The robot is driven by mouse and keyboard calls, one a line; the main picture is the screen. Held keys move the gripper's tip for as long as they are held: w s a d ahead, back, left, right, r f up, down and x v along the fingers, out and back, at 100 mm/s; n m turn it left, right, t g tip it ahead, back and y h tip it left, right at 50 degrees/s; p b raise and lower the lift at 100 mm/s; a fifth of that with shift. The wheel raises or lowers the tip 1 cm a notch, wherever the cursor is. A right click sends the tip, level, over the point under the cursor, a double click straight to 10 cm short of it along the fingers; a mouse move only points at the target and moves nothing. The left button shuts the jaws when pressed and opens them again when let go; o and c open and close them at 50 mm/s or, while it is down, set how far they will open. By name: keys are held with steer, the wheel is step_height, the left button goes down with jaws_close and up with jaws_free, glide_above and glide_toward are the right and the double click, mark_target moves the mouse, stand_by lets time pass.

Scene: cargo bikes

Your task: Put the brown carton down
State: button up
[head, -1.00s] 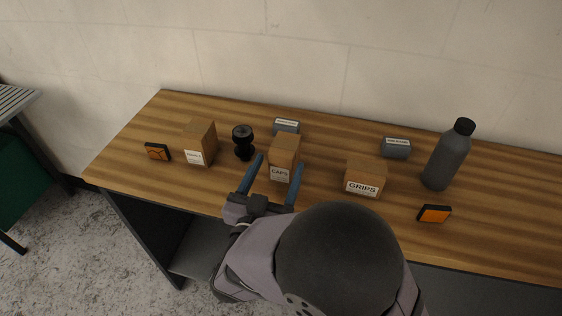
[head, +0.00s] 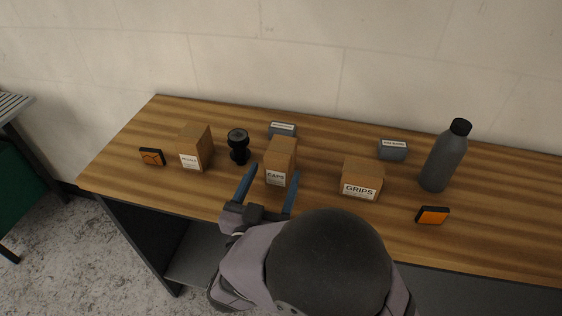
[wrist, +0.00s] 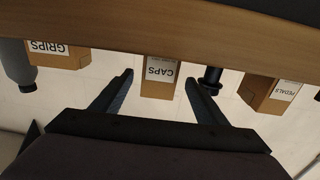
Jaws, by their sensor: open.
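Several brown cartons stand on the wooden table. The brown CAPS carton (head: 283,152) stands upright at the middle, and in the wrist view (wrist: 161,82) it appears upside down below the table top. My gripper (head: 274,171) is open at the near side of the CAPS carton. Its two blue fingers lie left and right of the carton, with gaps on both sides in the wrist view (wrist: 158,80). The GRIPS carton (head: 364,174) stands to the right and the PEDALS carton (head: 197,145) to the left, both apart from the gripper.
A black round-topped object (head: 238,146) stands close left of the CAPS carton. Small grey labelled boxes (head: 283,130) (head: 393,150) sit behind. A grey bottle (head: 444,157) stands at right. Orange-and-black pieces (head: 152,157) (head: 432,215) lie at left and right. The wooden table (head: 120,160) backs onto a wall.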

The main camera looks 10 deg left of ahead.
mark_target(281, 157)
steer(key=shift+w+d+r+p, duration=0.1)
steer(key=shift+w+p, duration=0.3)
steer(key=shift+w, duration=1.3)
steer(key=shift+w+d+r+p, duration=0.1)
steer(key=shift+w+p, duration=0.25)
steer(key=shift+w, duration=1.3)
steer(key=c, duration=1.4)
steer(key=shift+c, duration=0.2)
steer(key=shift+r, duration=0.1)
step_height(281, 157, up, 10)
steer(key=shift+f, duration=0.1)
step_height(281, 157, up, 10)
steer(key=p, duration=1)
steer(key=shift+f, duration=0.2)
